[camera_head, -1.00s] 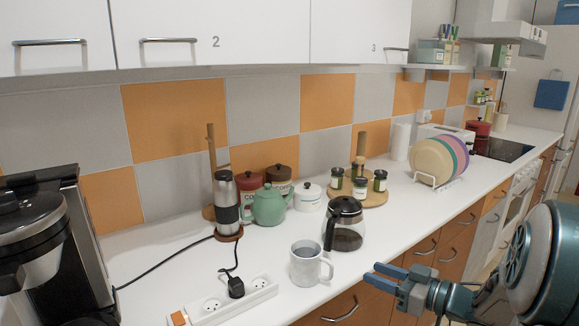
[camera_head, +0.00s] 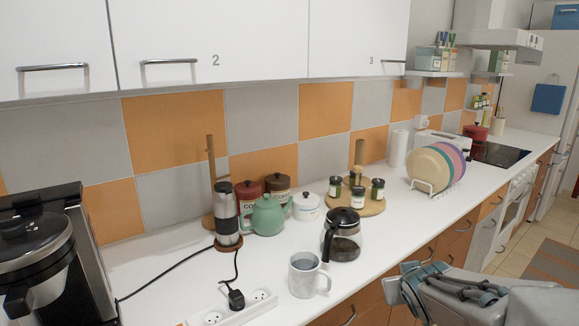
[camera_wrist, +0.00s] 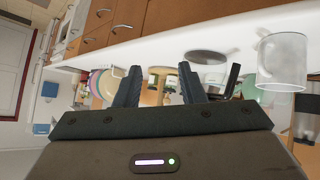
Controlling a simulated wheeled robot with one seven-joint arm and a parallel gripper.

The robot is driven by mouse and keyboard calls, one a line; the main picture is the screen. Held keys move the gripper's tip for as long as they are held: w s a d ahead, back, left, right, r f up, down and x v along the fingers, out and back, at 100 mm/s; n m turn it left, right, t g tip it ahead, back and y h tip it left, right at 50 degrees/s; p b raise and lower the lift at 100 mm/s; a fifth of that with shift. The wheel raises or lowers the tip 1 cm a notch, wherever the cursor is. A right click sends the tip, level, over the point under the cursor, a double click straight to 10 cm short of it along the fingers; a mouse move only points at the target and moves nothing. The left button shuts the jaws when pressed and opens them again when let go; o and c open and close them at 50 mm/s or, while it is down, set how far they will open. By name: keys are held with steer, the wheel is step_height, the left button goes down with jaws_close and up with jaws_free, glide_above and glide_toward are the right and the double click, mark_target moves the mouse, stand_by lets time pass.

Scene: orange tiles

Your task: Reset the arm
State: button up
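In the wrist view my gripper (camera_wrist: 160,84) has its two dark fingers spread apart with nothing held between them. That view is upside down, with the counter edge and wooden cabinet fronts at the top. The grey mug (camera_wrist: 282,62) shows there to the right, apart from the fingers. In the head view my arm is folded at the lower right, in front of the counter edge, and I cannot make out the fingertips. The grey mug (camera_head: 306,275) stands upright on the counter, left of my arm.
A coffee carafe (camera_head: 342,236), green teapot (camera_head: 268,215) and steel flask (camera_head: 227,215) stand on the counter. A power strip (camera_head: 240,308) lies front left beside a coffee machine (camera_head: 40,250). A plate rack (camera_head: 437,187) stands further right. White cupboards (camera_head: 210,35) hang above.

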steer(key=s+a+g+y, duration=0.1)
steer(key=s+a+g, duration=0.2)
steer(key=s, duration=0.4)
steer(key=s+a+f+g+y+p, duration=0.1)
steer(key=s+a+g, duration=0.2)
steer(key=s+a, duration=0.2)
steer(key=s, duration=0.3)
steer(key=shift+s+a+f+m+p, duration=0.25)
steer(key=shift+m+p, duration=0.05)
steer(key=shift+m, duration=0.1)
